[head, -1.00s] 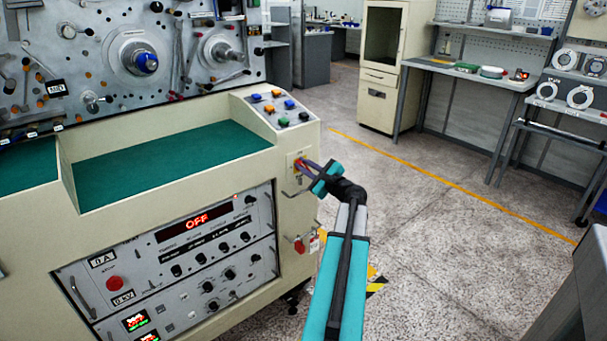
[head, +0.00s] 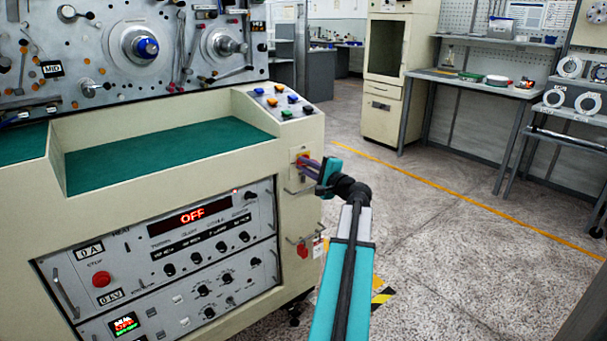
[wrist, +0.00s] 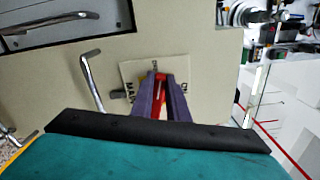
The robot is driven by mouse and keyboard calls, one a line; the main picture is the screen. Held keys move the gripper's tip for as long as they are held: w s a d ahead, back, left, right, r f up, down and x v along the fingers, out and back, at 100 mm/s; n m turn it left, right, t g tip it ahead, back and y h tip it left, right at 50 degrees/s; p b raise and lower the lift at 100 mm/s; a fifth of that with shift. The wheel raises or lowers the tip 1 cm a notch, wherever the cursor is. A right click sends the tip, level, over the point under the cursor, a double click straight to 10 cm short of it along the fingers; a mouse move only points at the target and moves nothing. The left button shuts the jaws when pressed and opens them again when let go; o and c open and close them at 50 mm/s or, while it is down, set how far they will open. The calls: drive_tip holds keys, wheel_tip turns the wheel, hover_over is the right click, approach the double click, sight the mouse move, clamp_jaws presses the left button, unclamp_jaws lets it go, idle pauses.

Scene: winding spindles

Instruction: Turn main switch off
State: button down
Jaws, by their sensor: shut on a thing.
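The main switch (head: 300,160) has a red handle on a pale yellow plate, on the side of the cream machine below the coloured push buttons. It also shows in the wrist view, where the red handle (wrist: 161,88) lies between the two purple fingers. My gripper (head: 306,163) reaches it from the right and is shut on the handle. The plate (wrist: 133,72) carries lettering that the fingers partly cover. The fingers hide most of the handle, so its exact angle is hard to tell. The front panel's red display (head: 192,216) reads OFF.
A bent metal handle (wrist: 92,80) sticks out beside the switch. Push buttons (head: 285,103) sit above. Open speckled floor (head: 440,240) lies to the right, with a yellow line across it.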

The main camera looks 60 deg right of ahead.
drive_tip(key=shift+w+a+f+n+b, duration=0.1)
drive_tip(key=shift+f+n+b, duration=0.1)
drive_tip(key=shift+n+b, duration=0.6)
drive_tip(key=shift+w+a+f+n+b, duration=0.1)
drive_tip(key=shift+f+n+b, duration=0.1)
drive_tip(key=shift+n+b, duration=0.55)
drive_tip(key=shift+b, duration=0.3)
drive_tip(key=c, duration=1.8)
unclamp_jaws()
drive_tip(key=shift+o, duration=0.4)
drive_tip(key=shift+d, duration=0.1)
drive_tip(key=shift+s, duration=0.2)
drive_tip(key=p+v, duration=0.2)
drive_tip(key=v, duration=1.1)
drive_tip(key=shift+s, duration=0.2)
